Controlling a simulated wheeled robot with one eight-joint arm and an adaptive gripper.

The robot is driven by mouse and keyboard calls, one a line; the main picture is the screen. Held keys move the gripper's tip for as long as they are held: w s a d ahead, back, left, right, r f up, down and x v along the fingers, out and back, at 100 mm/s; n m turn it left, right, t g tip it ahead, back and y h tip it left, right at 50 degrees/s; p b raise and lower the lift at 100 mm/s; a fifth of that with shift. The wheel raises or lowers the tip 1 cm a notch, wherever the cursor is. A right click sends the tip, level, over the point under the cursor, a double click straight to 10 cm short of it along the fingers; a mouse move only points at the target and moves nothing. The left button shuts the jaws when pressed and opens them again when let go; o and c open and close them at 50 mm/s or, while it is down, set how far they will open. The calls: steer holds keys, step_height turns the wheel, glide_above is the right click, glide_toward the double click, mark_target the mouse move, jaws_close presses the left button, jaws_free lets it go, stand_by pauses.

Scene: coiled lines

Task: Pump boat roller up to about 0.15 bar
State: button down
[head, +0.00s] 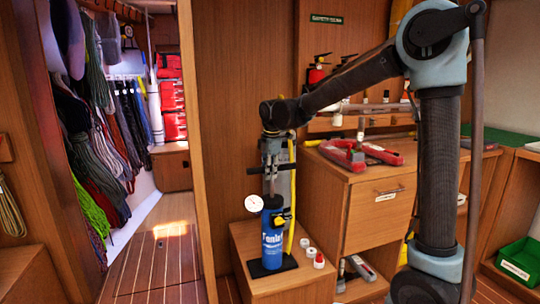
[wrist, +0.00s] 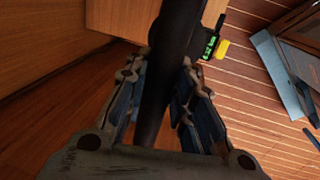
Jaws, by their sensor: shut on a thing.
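A blue pump (head: 272,238) stands upright on a low wooden box. Its white round gauge (head: 253,203) faces out at the left; the reading is too small to tell. A black handle bar (head: 254,171) crosses above the pump body. My gripper (head: 275,160) hangs down over the pump and is shut on the handle. In the wrist view my gripper (wrist: 160,75) has its blue-padded fingers on either side of the dark handle bar (wrist: 168,60). A yellow hose (head: 291,195) runs beside the pump. I cannot pick out the boat roller.
Small red and white caps (head: 318,261) sit right of the pump. A wooden drawer cabinet (head: 372,212) with red tools (head: 345,154) on top stands close to the right. A green bin (head: 520,262) is at far right. Coiled ropes (head: 85,150) hang at left; the floor (head: 160,260) there is clear.

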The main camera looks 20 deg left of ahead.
step_height(320, 180, down, 7)
steer(key=shift+w+f, duration=0.15)
steer(key=shift+f, duration=0.05)
stand_by(0.3)
steer(key=c, duration=1.4)
jaws_free()
steer(key=shift+w+a+f, duration=0.1)
steer(key=shift+f, duration=0.05)
steer(key=shift+r, duration=0.35)
step_height(320, 180, up, 11)
steer(key=s+d, duration=0.1)
steer(key=s, duration=0.1)
steer(key=shift+d, duration=0.25)
